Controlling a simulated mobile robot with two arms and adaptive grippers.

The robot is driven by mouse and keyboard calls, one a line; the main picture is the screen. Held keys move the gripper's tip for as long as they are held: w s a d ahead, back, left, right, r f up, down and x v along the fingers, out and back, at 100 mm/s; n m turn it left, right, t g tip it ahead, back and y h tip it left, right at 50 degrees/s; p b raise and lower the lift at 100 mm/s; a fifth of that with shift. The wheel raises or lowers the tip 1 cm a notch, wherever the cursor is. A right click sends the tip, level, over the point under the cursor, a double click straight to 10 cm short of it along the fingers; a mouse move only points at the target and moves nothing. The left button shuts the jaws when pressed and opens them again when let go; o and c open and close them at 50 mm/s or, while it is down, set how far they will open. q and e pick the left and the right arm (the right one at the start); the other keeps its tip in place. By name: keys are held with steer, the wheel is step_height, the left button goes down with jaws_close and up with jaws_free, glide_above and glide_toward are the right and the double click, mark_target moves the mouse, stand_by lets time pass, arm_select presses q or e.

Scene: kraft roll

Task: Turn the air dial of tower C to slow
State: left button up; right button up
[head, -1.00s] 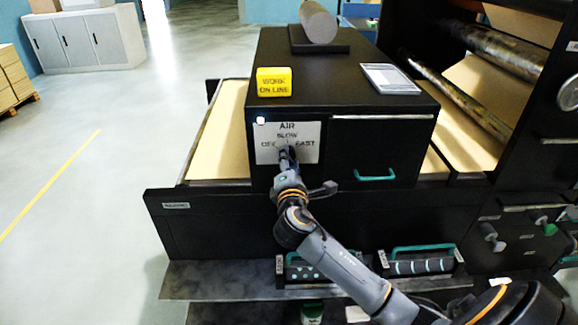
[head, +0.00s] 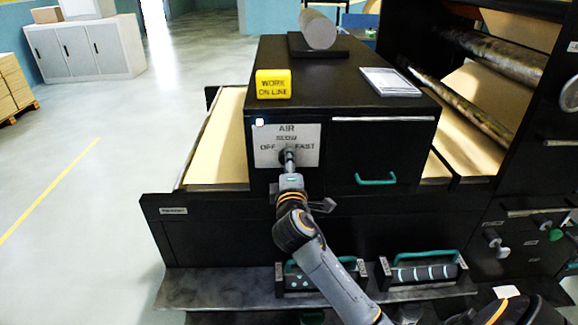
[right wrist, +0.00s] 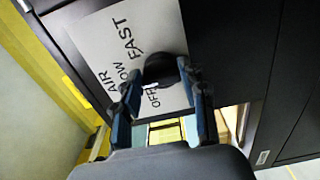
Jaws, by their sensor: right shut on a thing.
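The air dial (right wrist: 160,68) is a dark round knob on a light plate (head: 268,151) marked AIR, OFF, SLOW and FAST, on the front of the black cabinet. In the head view my right gripper (head: 289,160) is at the dial and covers most of it. In the right wrist view my right gripper (right wrist: 162,92) has one finger on each side of the dial and is shut on it. A small white mark shows on the dial near its lower edge, toward the word OFF. My left gripper is not in view.
A yellow WORK ON LINE block (head: 273,84), a white sheet (head: 390,82) and a grey cylinder (head: 318,29) are on the cabinet top. A green handle (head: 376,180) sticks out right of the dial. Rollers with green handles (head: 424,252) lie below.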

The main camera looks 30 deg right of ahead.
steer(key=o, duration=1.1)
steer(key=shift+o, duration=0.2)
steer(key=shift+s, duration=0.1)
steer(key=v, duration=1.2)
steer(key=shift+d+f, duration=0.1)
